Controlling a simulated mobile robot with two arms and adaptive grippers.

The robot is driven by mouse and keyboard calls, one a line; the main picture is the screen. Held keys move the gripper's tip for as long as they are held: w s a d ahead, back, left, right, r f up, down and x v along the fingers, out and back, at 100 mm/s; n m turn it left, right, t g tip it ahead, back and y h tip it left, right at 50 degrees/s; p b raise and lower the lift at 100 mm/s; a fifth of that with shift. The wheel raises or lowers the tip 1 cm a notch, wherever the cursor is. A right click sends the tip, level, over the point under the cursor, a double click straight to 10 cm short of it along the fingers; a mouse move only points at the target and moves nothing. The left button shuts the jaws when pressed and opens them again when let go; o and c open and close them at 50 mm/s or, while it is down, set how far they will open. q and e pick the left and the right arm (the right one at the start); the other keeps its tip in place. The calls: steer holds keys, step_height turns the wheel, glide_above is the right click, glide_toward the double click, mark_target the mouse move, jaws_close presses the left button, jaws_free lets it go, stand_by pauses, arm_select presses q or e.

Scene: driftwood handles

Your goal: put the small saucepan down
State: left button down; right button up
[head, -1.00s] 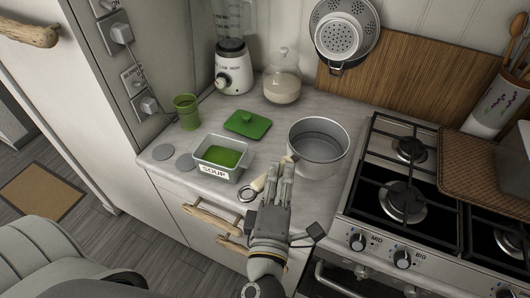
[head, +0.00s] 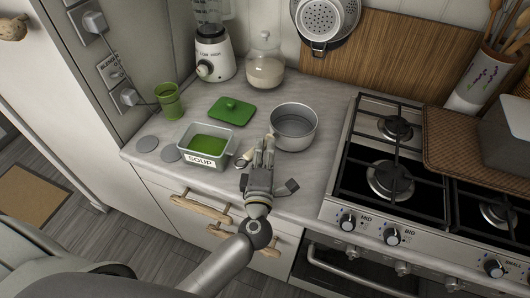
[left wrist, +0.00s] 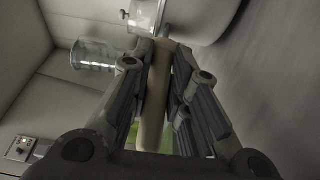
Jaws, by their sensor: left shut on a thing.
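The small saucepan (head: 294,128) is grey metal and looks empty, upright over the worktop left of the stove. It is on the worktop or just above it; I cannot tell which. In the left wrist view the handle (left wrist: 154,100) runs between the two fingers (left wrist: 158,85), and the pan's side (left wrist: 195,14) shows at the top. My right gripper is not in view.
Left of the pan are a soup container (head: 205,146) and a green lid (head: 232,110). A glass jar (head: 265,66) and a blender (head: 213,55) stand behind. The gas stove (head: 390,180) is to the right. Bare worktop (head: 307,180) lies in front of the pan.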

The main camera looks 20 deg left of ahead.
arm_select(q)
steer(key=shift+f, duration=0.15)
steer(key=shift+f, duration=0.15)
steer(key=c, duration=1.4)
jaws_free()
steer(key=shift+f, duration=0.1)
steer(key=shift+o, duration=0.2)
steer(key=shift+r, duration=0.3)
steer(key=b+v, duration=0.1)
steer(key=v, duration=0.6)
steer(key=b+v, duration=0.1)
steer(key=v, duration=0.3)
steer(key=shift+s+f+b, duration=0.15)
steer(key=shift+f+b, duration=0.15)
steer(key=shift+b, duration=0.05)
steer(key=shift+s+d+r, duration=0.1)
steer(key=shift+s+d, duration=0.05)
steer(key=shift+s, duration=0.25)
